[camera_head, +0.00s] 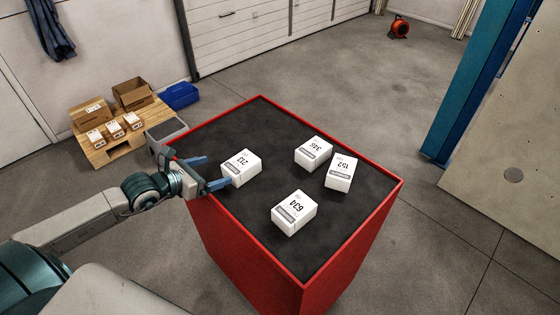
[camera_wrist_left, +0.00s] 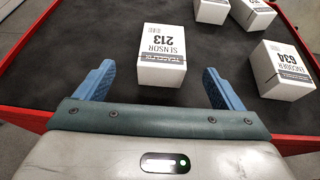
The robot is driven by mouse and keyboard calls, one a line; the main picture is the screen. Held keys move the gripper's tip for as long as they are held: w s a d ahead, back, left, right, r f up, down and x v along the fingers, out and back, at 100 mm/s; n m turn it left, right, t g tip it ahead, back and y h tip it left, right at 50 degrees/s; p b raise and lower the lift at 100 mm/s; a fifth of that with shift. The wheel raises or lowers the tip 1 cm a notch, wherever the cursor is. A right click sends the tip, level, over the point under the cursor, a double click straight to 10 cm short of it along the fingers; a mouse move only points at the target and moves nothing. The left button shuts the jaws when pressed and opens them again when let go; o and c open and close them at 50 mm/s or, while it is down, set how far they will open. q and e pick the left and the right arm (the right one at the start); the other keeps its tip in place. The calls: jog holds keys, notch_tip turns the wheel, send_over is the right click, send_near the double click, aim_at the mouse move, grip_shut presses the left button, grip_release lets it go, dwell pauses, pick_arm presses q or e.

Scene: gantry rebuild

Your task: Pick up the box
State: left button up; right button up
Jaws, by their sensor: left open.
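Several white boxes stand on the black top of a red cabinet (camera_head: 262,255). The box marked 213 (camera_head: 241,168) is nearest my left gripper (camera_head: 213,173). In the left wrist view this box (camera_wrist_left: 162,55) sits ahead of and between the two blue fingers (camera_wrist_left: 160,90), apart from both. My left gripper is open and empty. The box marked 634 (camera_head: 294,213) is nearer the front, and the boxes marked 346 (camera_head: 313,153) and 152 (camera_head: 341,174) are further right. My right gripper is in neither view.
The cabinet top has a raised red rim (camera_head: 352,236). A blue post (camera_head: 470,90) stands at right. The cabinet top's far corner is bare.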

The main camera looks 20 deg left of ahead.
aim_at(239, 163)
pick_arm(q)
jog(key=shift+w+d+f, duration=0.1)
jog(key=shift+w+d, duration=0.15)
jog(key=shift+d, duration=0.05)
jog(key=shift+w+d+f+b, duration=0.15)
jog(key=shift+w+b, duration=0.1)
jog(key=shift+b, duration=0.15)
jog(key=b+x, duration=0.1)
jog(key=x, duration=0.2)
jog(key=shift+w+d, duration=0.1)
jog(key=shift+w, duration=0.25)
jog(key=shift+w+d+f, duration=0.15)
jog(key=shift+w+f, duration=0.05)
jog(key=shift+w, duration=0.15)
jog(key=shift+w+d+f, duration=0.1)
jog(key=shift+w+d, duration=0.1)
jog(key=shift+w, duration=0.35)
jog(key=p+x, duration=0.1)
jog(key=x, duration=0.2)
jog(key=shift+f, duration=0.1)
jog(key=shift+w+d+f, duration=0.1)
jog(key=shift+w+f, duration=0.15)
jog(key=shift+w, duration=0.1)
jog(key=shift+c, duration=0.4)
